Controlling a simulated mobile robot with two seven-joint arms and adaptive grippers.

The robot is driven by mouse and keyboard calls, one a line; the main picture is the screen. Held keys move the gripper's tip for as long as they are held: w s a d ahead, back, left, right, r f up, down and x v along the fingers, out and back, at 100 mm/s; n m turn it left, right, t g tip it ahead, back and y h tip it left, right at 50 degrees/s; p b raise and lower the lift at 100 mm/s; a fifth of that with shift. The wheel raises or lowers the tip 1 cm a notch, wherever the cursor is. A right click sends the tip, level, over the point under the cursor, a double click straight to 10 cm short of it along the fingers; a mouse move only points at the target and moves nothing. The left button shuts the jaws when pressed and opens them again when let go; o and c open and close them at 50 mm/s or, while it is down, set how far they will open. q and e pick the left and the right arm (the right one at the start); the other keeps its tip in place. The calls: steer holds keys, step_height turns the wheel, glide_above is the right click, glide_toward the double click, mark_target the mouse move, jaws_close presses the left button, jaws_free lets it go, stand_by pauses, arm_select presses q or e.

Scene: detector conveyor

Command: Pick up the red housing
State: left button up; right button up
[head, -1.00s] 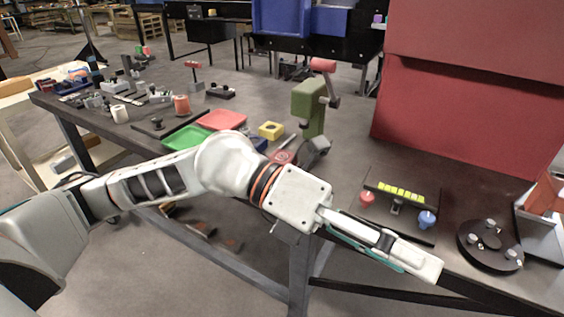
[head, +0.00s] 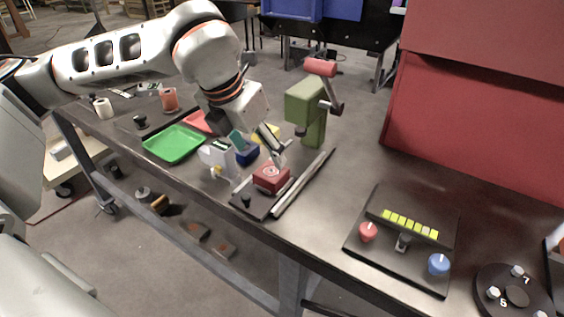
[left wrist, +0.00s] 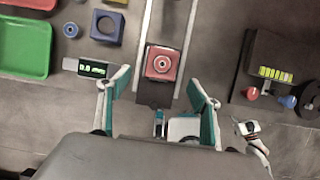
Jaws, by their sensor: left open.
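The red housing (head: 270,177) is a small red block with a pale ring on top. It sits on a dark track between two light rails (head: 299,183) near the table's front edge. My left gripper (head: 258,150) hangs just above and behind it in the head view, pointing down. In the left wrist view the housing (left wrist: 163,62) lies ahead of the two spread fingers (left wrist: 160,85), roughly centred between them. The gripper is open and empty.
A green press (head: 307,105) with a red handle stands close behind the track. A blue block (head: 247,154), a white display unit (head: 216,158) and a green tray (head: 174,143) lie to the left. A control panel (head: 403,242) with knobs is to the right.

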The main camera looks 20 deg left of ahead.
mark_target(272, 171)
arm_select(q)
steer(key=shift+w+a+f, duration=0.1)
steer(key=shift+w+f, duration=0.1)
steer(key=shift+w, duration=0.2)
steer(key=shift+w+f, duration=0.15)
steer(key=shift+f, duration=0.9)
steer(key=x, duration=0.4)
steer(key=shift+d+f, duration=0.15)
steer(key=shift+d, duration=0.25)
steer(key=shift+w+f, duration=0.2)
steer(key=shift+f, duration=0.15)
arm_select(e)
steer(key=shift+s+f, duration=0.1)
steer(key=shift+s, duration=0.15)
arm_select(q)
steer(key=c, duration=1.5)
steer(key=shift+r, duration=0.1)
arm_select(e)
steer(key=shift+s+f, duration=0.1)
steer(key=shift+f, duration=0.05)
